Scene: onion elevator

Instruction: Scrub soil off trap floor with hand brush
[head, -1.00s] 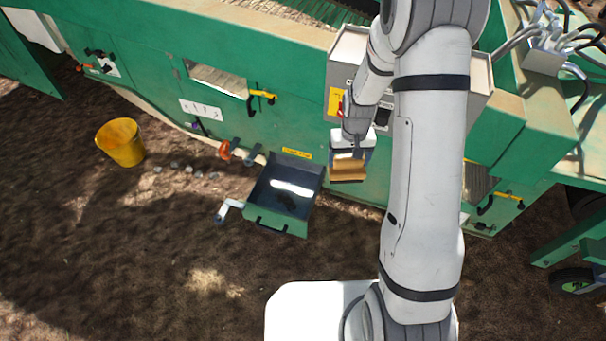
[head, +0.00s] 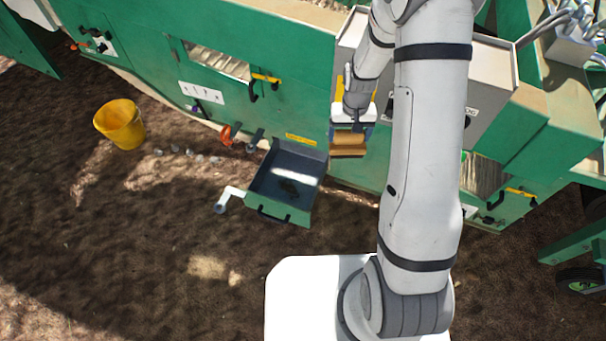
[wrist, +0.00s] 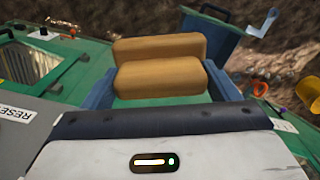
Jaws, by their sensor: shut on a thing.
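My gripper (head: 351,128) is shut on the hand brush (head: 347,146), which has a tan wooden body. In the wrist view the brush (wrist: 160,80) lies crosswise between the two blue-grey fingers; its bristles are not clearly visible. The trap (head: 263,188) is an open green drawer with a dark grey inside, sticking out of the machine's side. A dark soil patch (head: 288,189) lies on its floor, near a bright sunlit strip. The brush is in the air, to the right of the trap and apart from it. Part of the trap (wrist: 232,50) shows behind the brush in the wrist view.
A white crank handle (head: 229,198) sticks out at the trap's left. A grey control box (head: 489,85) is close to my arm. A yellow bucket (head: 120,124) stands on open dirt ground at left.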

